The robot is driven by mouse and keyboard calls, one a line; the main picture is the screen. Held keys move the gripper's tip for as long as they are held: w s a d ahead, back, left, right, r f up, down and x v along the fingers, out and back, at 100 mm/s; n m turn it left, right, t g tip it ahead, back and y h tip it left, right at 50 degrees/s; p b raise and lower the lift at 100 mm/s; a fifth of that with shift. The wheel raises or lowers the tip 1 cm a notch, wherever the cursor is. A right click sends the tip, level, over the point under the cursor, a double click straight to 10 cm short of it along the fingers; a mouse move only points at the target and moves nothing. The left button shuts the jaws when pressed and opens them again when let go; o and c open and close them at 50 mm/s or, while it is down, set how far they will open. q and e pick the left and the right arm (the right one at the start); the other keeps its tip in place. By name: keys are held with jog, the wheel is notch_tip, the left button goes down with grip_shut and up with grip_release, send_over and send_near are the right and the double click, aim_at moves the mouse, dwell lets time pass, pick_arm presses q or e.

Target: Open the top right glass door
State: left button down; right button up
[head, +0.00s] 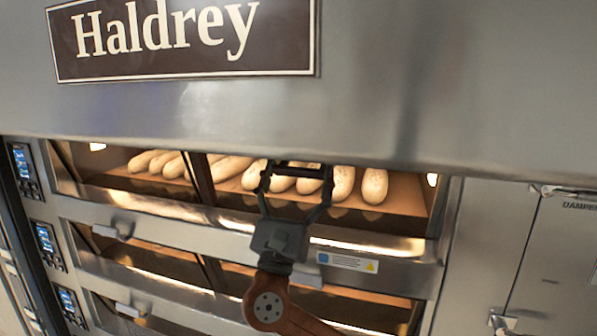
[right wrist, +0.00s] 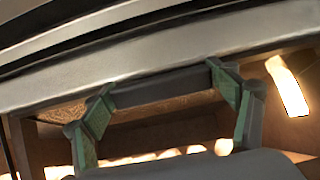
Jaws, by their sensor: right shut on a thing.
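The top right glass door (head: 402,200) is the right-hand pane of the oven's upper deck. Loaves show behind it under warm light. Its dark bar handle (right wrist: 165,88) runs along the metal strip at the pane's upper edge. My right gripper (head: 297,172) reaches up in front of this door, with one finger at each end of the bar. In the right wrist view, the green pads of the gripper (right wrist: 168,95) press on both ends of the handle. I cannot tell whether the door stands slightly ajar. My left gripper is not in view.
A steel hood (head: 360,90) with a Haldrey sign (head: 180,38) overhangs the deck closely above my gripper. Lower decks have pale handles (head: 112,231). Control panels (head: 48,245) line the left side. A steel damper panel (head: 555,250) stands at the right.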

jog(key=shift+c, duration=1)
jog(key=shift+s+a+r+g+y+p, duration=0.1)
jog(key=shift+s+r+g+y+p, duration=0.2)
jog(key=shift+r+g+p, duration=0.65)
jog(key=shift+f+g+p, duration=0.2)
jog(key=shift+g+p, duration=0.05)
jog(key=shift+p, duration=0.3)
jog(key=shift+f, duration=0.1)
jog(key=o, duration=1.7)
jog(key=shift+w, duration=0.1)
jog(key=shift+f, duration=0.1)
jog(key=v, duration=1.2)
